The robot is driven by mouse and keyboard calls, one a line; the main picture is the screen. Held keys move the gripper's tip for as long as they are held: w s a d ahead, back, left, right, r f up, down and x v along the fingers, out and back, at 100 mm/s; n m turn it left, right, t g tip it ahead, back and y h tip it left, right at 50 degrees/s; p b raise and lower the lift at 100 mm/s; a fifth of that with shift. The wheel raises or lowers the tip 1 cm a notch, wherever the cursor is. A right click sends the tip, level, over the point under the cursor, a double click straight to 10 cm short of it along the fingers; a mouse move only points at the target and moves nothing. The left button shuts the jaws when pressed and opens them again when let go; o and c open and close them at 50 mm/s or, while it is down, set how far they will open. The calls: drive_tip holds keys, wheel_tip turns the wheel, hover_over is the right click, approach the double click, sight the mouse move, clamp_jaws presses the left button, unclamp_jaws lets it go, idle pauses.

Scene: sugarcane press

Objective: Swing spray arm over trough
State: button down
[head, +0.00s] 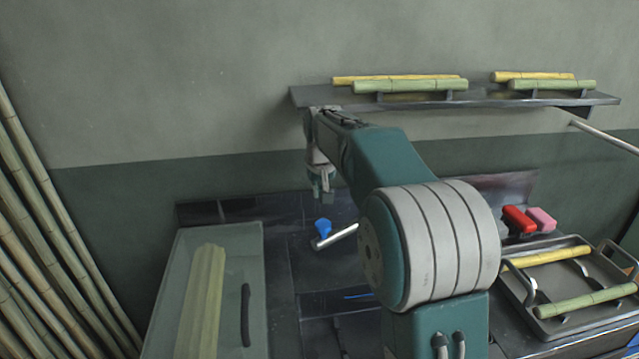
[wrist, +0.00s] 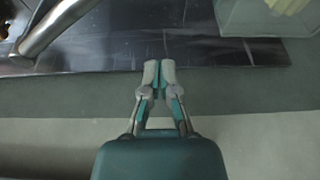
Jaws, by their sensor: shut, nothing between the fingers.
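The spray arm is a silver pipe (head: 338,238) with a blue end piece (head: 322,228). It lies over the dark counter, and its right part is hidden behind my arm. The pipe also shows at the upper left of the wrist view (wrist: 58,26). My gripper (head: 322,192) is shut and empty, above and behind the blue end, apart from the pipe (wrist: 158,72).
A wall shelf (head: 475,100) with cane pieces runs behind my arm. At right are a metal tray (head: 585,317) with cane, a red block (head: 518,219) and a pink block (head: 541,219). Tall canes (head: 40,200) lean at left. Dark counter (head: 285,235) between bin and pipe is clear.

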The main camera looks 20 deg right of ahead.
drive_tip(key=shift+s+a+f, duration=0.1)
drive_tip(key=shift+s+f, duration=0.3)
drive_tip(key=shift+f, duration=0.35)
drive_tip(key=shift+s+a+f, duration=0.1)
drive_tip(key=shift+s+f, duration=0.35)
drive_tip(key=shift+f, duration=0.3)
drive_tip(key=shift+s+f, duration=0.4)
drive_tip(key=shift+f, duration=0.35)
